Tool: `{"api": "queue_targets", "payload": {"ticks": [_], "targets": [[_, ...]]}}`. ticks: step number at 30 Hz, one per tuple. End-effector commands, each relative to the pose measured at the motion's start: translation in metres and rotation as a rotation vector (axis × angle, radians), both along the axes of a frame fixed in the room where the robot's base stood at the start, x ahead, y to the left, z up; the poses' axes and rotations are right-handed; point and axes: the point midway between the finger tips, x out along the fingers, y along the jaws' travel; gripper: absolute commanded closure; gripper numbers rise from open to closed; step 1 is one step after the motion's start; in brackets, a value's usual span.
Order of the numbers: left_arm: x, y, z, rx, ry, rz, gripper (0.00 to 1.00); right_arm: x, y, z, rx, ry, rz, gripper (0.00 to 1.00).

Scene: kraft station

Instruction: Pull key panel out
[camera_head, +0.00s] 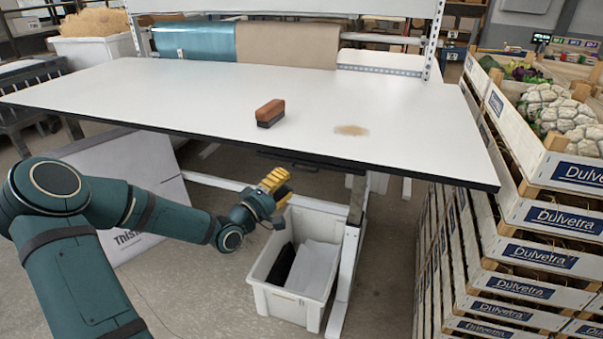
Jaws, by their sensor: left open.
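A thin dark panel (310,162), which looks like the key panel, is mounted under the front edge of the white table (200,100). It is seen at a shallow angle, and I cannot tell how far out it stands. My left gripper (281,186), with yellow fingers, is open and empty. In the picture it is just below and left of the panel, apart from it as far as I can see. My right gripper is not in view.
A brush (270,113) and a brown stain (351,130) are on the tabletop. A white bin (288,296) with dark and pale contents stands below my left gripper. Stacked crates (530,256) stand at the right. A table leg (345,272) is right of the bin.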

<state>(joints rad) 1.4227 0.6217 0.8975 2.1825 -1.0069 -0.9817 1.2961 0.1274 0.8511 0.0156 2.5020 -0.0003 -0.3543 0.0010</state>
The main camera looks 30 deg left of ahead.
Motion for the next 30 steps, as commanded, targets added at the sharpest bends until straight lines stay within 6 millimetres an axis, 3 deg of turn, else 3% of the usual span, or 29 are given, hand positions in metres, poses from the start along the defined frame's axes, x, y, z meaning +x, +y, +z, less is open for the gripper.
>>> {"api": "queue_targets", "payload": {"ticks": [3, 10, 24, 27, 28, 30], "targets": [[0.024, -0.005, 0.003, 0.000, -0.005, -0.003, 0.62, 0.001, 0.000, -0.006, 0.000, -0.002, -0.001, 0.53], [0.055, -0.010, 0.009, -0.001, -0.002, -0.001, 0.62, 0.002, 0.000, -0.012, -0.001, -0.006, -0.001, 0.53], [0.065, -0.011, 0.011, 0.000, 0.000, 0.000, 0.59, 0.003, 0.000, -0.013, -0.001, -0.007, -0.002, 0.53], [0.065, -0.011, 0.011, 0.000, 0.000, 0.000, 0.94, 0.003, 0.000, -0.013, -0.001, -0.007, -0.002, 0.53], [0.065, -0.011, 0.011, 0.000, 0.000, 0.000, 1.00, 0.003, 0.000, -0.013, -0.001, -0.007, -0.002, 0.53], [0.065, -0.011, 0.011, 0.000, 0.000, 0.000, 1.00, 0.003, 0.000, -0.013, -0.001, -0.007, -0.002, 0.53]]}}
